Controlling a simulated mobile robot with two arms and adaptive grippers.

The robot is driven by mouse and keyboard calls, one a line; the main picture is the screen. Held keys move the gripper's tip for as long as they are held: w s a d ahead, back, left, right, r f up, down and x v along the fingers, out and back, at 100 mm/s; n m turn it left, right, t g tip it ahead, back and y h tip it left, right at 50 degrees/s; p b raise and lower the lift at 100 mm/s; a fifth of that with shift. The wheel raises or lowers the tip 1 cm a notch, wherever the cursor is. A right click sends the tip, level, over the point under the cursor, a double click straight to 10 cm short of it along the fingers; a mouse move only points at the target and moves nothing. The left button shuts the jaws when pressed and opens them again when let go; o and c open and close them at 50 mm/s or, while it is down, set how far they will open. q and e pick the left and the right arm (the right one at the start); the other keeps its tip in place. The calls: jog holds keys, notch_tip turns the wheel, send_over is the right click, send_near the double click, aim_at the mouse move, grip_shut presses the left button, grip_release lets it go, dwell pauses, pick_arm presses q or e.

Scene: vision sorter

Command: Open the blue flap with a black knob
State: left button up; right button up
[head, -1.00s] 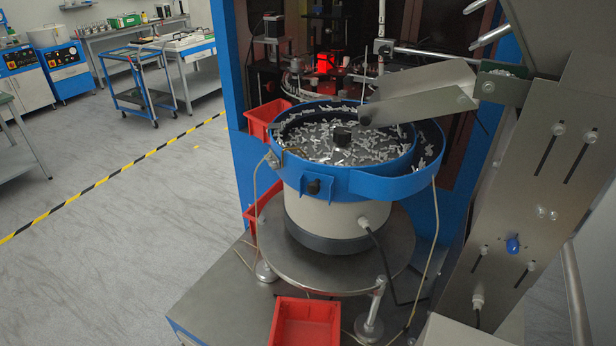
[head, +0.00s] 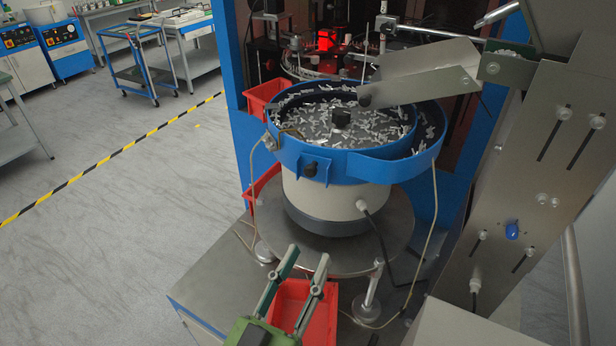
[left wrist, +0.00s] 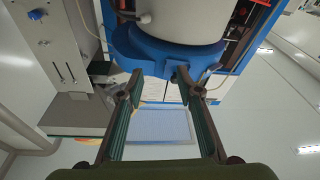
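The blue flap (head: 325,166) is a small panel on the front of the blue bowl wall, and it appears to lie flush against it. Its black knob (head: 310,169) faces outward. My left gripper (head: 308,253) is green with two long fingers, spread apart and empty. In the head view it is below the knob and in front of the feeder, apart from the flap. In the left wrist view the open fingers (left wrist: 159,82) point toward the blue bowl wall (left wrist: 150,62). The knob is not clear there. My right gripper is not in view.
The bowl (head: 335,215) holds many small white parts and stands on a round metal plate (head: 400,228). A red bin (head: 318,322) is partly behind my left gripper. A metal chute (head: 420,78) overhangs the bowl, and a cable (head: 431,210) hangs at its right.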

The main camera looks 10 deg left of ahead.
aim_at(309, 174)
pick_arm(q)
notch_tip(309, 174, up, 4)
jog(key=a+n+t+y, duration=0.3)
jog(key=p+x, duration=0.5)
jog(key=x, duration=0.6)
jog(key=shift+w+d+r, duration=0.15)
jog(key=shift+w+d, duration=0.1)
jog(key=shift+w+d+r, duration=0.1)
jog(key=shift+w, duration=0.5)
